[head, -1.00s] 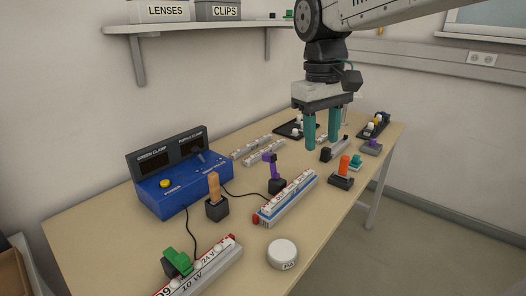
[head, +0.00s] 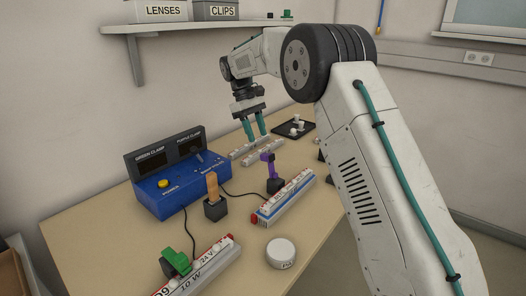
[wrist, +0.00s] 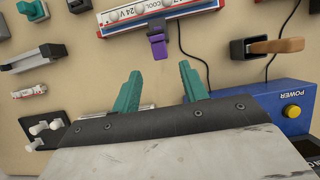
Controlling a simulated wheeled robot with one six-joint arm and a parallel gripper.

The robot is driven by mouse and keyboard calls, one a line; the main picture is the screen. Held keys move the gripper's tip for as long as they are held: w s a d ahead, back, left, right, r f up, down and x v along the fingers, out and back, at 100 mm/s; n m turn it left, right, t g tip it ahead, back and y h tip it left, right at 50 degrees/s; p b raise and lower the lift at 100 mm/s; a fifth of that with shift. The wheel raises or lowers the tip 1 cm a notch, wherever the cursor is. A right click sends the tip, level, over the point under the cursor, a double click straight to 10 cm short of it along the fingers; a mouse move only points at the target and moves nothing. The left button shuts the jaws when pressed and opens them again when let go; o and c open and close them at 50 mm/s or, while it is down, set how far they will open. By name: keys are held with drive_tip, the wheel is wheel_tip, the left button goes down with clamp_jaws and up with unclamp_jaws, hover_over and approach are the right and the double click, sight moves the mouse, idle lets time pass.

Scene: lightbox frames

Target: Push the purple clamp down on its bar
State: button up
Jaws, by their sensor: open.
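The purple clamp (head: 268,168) stands on a dark base at the far long side of the white, red and blue-trimmed bar (head: 287,198); its purple part rises above the bar. In the wrist view the purple clamp (wrist: 158,45) shows beyond my fingertips, against the edge of the bar (wrist: 165,11). My gripper (head: 257,136) is open and empty, with two teal fingers pointing down behind the clamp, over the pale strips at the back. Its fingers are apart in the wrist view (wrist: 159,72), with the clamp roughly between them in the picture but not touched.
A blue power box (head: 178,187) stands left, with cables on the table. An orange-brown handle in a black holder (head: 215,207), a green clamp (head: 175,262) on a nearer bar and a white round tin (head: 281,253) stand in front. A black tray (head: 295,130) lies at the back.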

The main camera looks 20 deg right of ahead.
sight(264, 153)
drive_tip(key=x, duration=0.7)
clamp_jaws()
